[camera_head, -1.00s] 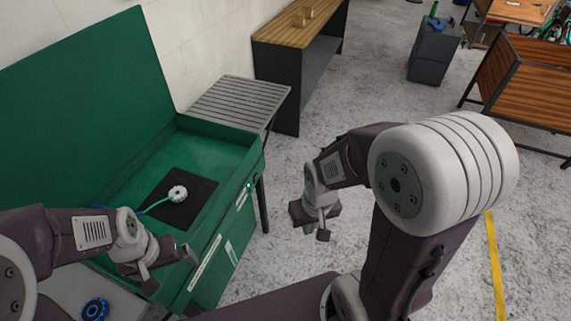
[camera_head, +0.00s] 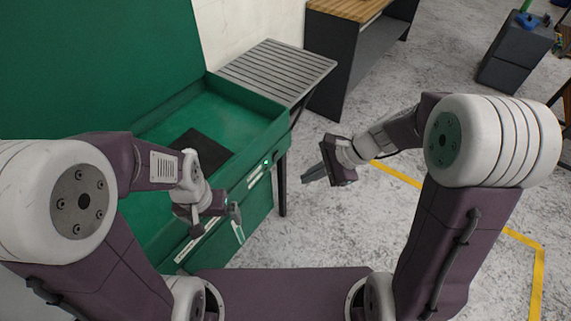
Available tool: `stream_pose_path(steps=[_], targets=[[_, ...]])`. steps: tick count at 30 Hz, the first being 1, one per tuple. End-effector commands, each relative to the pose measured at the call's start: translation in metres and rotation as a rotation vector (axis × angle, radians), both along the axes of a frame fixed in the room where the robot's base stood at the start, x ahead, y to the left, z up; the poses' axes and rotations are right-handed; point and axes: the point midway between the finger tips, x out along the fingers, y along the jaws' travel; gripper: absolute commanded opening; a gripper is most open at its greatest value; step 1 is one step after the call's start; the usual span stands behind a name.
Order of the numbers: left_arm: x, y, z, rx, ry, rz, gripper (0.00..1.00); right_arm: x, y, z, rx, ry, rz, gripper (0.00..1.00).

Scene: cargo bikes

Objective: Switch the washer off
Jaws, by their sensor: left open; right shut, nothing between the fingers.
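The washer (camera_head: 265,110) is a green open basin with its tall lid raised, on the left of the head view. Small pale marks and a small fitting (camera_head: 266,163) show on its front face near the right end. They are too small to tell a switch or its position. My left gripper (camera_head: 216,218) is open and empty, just in front of the washer's front side. My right gripper (camera_head: 316,172) is shut and empty, to the right of the washer's right end and apart from it. My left arm hides part of the basin.
A dark mat (camera_head: 205,146) lies in the basin. A grey slatted rack (camera_head: 280,70) adjoins the washer's far right end. A wood-topped dark bench (camera_head: 345,60) stands behind it. A grey cabinet (camera_head: 515,55) is at upper right. The floor between is clear, with yellow lines.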

Motion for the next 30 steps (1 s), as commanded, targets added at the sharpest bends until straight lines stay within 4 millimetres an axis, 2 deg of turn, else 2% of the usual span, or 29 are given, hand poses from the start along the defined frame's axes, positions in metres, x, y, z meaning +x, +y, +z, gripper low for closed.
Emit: stream_pose_path(steps=[1,6,9,13,15,18,30], targets=[[0.000,0.000,-0.036,0.000,0.000,0.000,1.00,0.016,0.005,-0.031,0.066,0.025,-0.081,0.00],[-0.001,0.000,-0.111,0.000,0.001,0.000,1.00,0.087,0.009,-0.083,0.343,0.105,-0.386,0.00],[-0.001,0.000,-0.151,0.000,0.001,0.000,1.00,0.122,-0.001,-0.116,0.472,0.135,-0.522,0.00],[0.000,0.000,-0.190,0.000,0.001,0.000,1.00,0.151,-0.018,-0.155,0.573,0.155,-0.637,0.00],[0.000,0.000,-0.203,0.000,0.001,0.000,1.00,0.160,-0.026,-0.171,0.602,0.162,-0.675,0.00],[0.000,0.000,-0.213,0.000,0.000,0.000,1.00,0.167,-0.034,-0.184,0.627,0.167,-0.708,0.00],[0.000,0.000,-0.213,0.000,0.000,0.000,1.00,0.171,-0.038,-0.186,0.637,0.169,-0.725,0.00]])
